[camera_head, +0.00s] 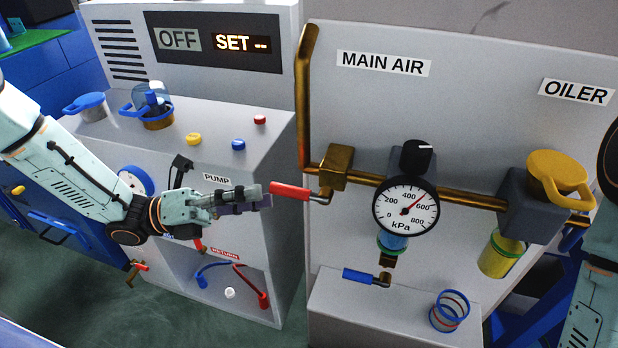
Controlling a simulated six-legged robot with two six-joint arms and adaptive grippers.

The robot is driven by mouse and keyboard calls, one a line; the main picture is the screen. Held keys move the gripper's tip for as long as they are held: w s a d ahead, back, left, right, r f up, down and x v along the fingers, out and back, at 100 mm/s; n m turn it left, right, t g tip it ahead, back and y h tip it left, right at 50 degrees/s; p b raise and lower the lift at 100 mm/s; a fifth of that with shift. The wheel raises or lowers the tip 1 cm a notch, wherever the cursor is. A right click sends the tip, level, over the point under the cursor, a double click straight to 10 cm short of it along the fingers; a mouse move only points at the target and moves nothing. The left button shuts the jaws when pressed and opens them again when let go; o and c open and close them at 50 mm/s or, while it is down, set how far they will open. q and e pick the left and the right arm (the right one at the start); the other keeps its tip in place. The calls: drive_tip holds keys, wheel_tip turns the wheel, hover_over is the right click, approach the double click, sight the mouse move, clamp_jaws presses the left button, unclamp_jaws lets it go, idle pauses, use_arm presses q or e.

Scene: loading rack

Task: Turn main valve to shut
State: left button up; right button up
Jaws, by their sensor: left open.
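The main valve (336,168) is a brass body on the brass pipe, under the MAIN AIR label (384,63). Its red lever handle (290,191) points left, roughly level with the floor, with its dark bent stem at the right end. My left gripper (263,196) comes in from the left and is open. Its fingertips are just left of the handle's free end; I cannot tell whether they touch it. Nothing shows held in it. My right arm shows only at the right edge, and its gripper is out of view.
A pressure gauge (406,209) with a black knob above it (416,158) sits right of the valve. A blue-handled lever (360,276) is below. The oiler (560,180) has a yellow cap. The pump cabinet (270,130) stands behind my left gripper, its display reading OFF.

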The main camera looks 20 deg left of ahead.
sight(288, 187)
use_arm(q)
drive_tip(key=x, duration=0.6)
drive_tip(key=shift+r+b, duration=0.1)
drive_tip(key=shift+b, duration=0.25)
drive_tip(key=shift+s+d+r, duration=0.15)
drive_tip(key=shift+s+r, duration=0.05)
drive_tip(key=shift+w+d, duration=0.15)
drive_tip(key=shift+d, duration=0.15)
drive_tip(key=shift+w+f, duration=0.1)
drive_tip(key=shift+w, duration=0.05)
drive_tip(key=shift+c, duration=1)
drive_tip(key=shift+a, duration=0.2)
drive_tip(key=c, duration=0.3)
clamp_jaws()
